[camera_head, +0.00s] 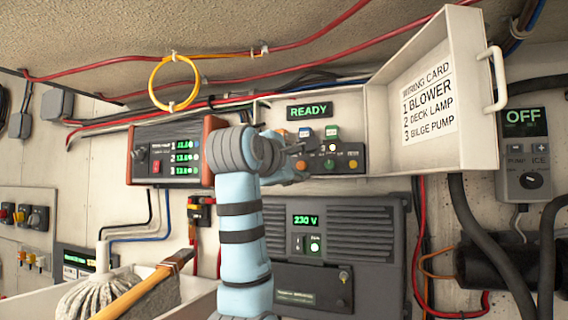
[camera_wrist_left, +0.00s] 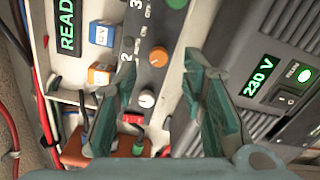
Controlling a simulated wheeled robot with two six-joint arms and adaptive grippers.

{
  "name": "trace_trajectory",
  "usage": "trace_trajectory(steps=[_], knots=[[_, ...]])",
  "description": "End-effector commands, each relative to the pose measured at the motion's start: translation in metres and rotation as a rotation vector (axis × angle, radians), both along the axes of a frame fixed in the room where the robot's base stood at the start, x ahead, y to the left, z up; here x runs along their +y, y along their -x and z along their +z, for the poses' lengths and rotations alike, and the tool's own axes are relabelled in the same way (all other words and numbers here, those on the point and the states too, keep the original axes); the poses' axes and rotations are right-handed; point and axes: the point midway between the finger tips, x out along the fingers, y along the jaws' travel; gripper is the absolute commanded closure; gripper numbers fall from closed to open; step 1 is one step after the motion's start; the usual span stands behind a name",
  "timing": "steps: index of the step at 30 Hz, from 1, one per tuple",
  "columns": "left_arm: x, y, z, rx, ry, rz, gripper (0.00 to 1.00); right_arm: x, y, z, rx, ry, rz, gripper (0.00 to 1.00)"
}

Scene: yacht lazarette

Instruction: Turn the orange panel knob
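A dark panel (camera_head: 344,155) in the open wall box carries small round knobs. Contact cannot be told. My right gripper is out of view.
The box's open door (camera_head: 422,100), with a wiring card, stands right of the panel. A green READY display (camera_head: 310,110) is above. A grey 230 V unit (camera_head: 345,250) is below. An orange-framed power supply (camera_head: 165,153) is at left. A mop (camera_head: 90,295) is lower left.

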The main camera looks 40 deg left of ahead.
Motion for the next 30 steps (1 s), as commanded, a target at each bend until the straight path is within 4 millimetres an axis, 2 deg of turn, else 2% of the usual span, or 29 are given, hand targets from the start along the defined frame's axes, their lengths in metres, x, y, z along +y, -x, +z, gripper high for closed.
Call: trace_trajectory(steps=[3,6,10,30], knots=[[-0.011,0.032,0.001,-0.007,-0.002,0.001,0.62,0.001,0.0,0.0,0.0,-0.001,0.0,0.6],[-0.019,0.056,0.001,-0.004,-0.001,0.0,0.62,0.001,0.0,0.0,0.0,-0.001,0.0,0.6],[-0.026,0.075,0.001,-0.003,0.0,0.001,0.62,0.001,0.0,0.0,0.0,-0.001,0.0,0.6],[-0.027,0.078,0.0,0.0,0.0,0.0,0.62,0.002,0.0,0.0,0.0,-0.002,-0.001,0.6]])
